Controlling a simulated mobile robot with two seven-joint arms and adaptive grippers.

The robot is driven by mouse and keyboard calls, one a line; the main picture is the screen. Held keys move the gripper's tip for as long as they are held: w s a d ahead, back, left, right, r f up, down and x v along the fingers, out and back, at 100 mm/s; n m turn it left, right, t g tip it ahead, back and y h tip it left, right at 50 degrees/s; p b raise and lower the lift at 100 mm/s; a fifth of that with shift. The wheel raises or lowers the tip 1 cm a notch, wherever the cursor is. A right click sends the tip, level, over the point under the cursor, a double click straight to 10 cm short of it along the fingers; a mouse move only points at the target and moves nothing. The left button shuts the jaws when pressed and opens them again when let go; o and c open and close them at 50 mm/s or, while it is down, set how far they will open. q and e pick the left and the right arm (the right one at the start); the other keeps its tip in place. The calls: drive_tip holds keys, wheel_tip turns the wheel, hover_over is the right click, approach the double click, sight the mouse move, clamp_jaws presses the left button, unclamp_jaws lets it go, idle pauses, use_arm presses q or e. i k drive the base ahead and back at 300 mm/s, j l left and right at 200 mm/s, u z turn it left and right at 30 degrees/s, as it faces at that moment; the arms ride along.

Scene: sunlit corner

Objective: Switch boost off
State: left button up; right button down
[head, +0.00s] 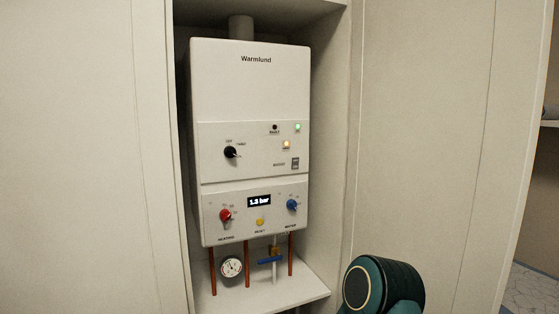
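The white Warmlund boiler (250,85) hangs in an open cupboard recess. A small grey switch (295,163) sits at the right of its middle panel, with a small label beside it that seems to read boost. I cannot tell which way the switch is tipped. Above it an orange lamp (286,144) is lit, and higher up a green lamp (297,127) is lit. The fault lamp (275,127) is dark. Neither of my grippers is in view; a dark green part of my arm shows at the bottom right.
The panels also carry a black knob (230,152), a red knob (225,215), a blue knob (291,205), a yellow button (260,222) and a display (259,201) reading 1.3 bar. Copper pipes, a gauge (231,267) and a blue valve handle (270,260) are below. Cupboard walls flank the boiler.

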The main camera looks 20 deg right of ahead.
sight(295, 165)
drive_tip(key=i+l, duration=0.1)
drive_tip(key=i, duration=1)
